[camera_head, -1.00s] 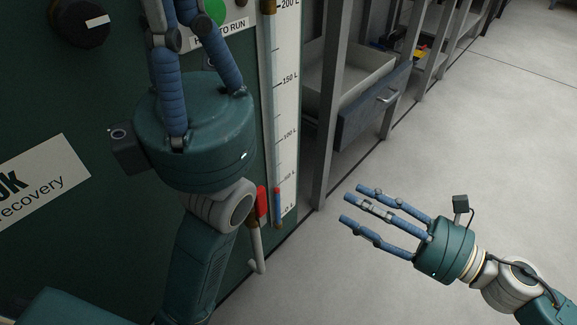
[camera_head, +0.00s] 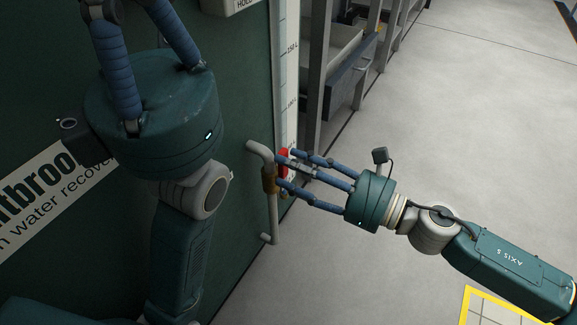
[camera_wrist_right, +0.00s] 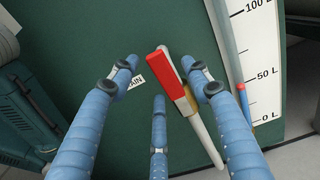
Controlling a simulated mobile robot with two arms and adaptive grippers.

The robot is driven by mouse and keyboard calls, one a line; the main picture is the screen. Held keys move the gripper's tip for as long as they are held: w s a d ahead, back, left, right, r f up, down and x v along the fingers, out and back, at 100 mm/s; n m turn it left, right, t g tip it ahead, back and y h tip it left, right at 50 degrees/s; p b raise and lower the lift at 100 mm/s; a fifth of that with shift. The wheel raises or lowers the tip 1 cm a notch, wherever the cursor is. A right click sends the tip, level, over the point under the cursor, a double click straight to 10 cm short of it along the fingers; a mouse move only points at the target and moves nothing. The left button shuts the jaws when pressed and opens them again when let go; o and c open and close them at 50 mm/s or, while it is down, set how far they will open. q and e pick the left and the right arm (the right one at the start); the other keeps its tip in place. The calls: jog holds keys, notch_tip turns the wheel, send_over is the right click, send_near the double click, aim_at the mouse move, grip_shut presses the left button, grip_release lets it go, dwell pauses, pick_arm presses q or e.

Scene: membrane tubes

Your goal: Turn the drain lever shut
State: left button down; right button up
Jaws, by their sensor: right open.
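The drain lever has a red handle (camera_head: 284,158); it also shows in the right wrist view (camera_wrist_right: 171,76). It sits at a brass valve (camera_head: 268,180) on a grey drain pipe (camera_head: 273,215). In the wrist view the handle runs roughly along the pipe. My right gripper (camera_head: 284,168) is open at the lever, its fingers spread around the handle in the wrist view (camera_wrist_right: 160,76). I cannot tell whether any finger touches it. In the head view the fingers partly hide the handle. My left gripper (camera_head: 140,35) is at upper left, its fingertips cut off by the frame.
The dark green tank wall (camera_head: 235,110) stands behind the pipe. A white litre scale (camera_head: 291,75) with a sight tube is close beside the lever. A grey shelf rack with a drawer (camera_head: 350,75) stands beyond. The floor (camera_head: 450,100) at right is clear.

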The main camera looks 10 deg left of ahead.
jog(key=shift+w+a, duration=0.2)
jog(key=shift+a, duration=0.45)
grip_shut()
